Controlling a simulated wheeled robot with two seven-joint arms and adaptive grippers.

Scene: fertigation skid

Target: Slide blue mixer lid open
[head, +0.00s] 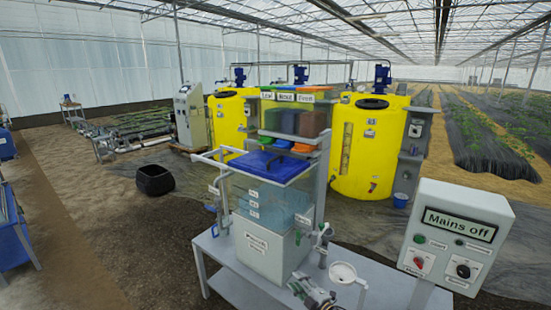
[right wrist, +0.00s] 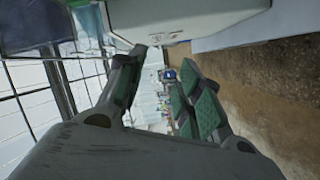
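The blue mixer lid (head: 285,171) lies flat on top of the mixer tank (head: 262,252), a pale box with clear upper walls and small labels. Light rails run along the lid's edges; how far the lid covers the opening is hard to tell. My right gripper (head: 318,299) is low at the bottom of the head view, in front of the tank and well below the lid. In the right wrist view my right gripper (right wrist: 160,95) has its green-padded fingers apart with nothing between them. My left gripper is not in view.
Coloured hoppers (head: 297,122) stand behind the lid. A white funnel-like dish (head: 343,272) is beside my right gripper. A "Mains off" control box (head: 457,237) stands at right. Yellow tanks (head: 367,150) are behind; a black tub (head: 155,180) is on the floor at left.

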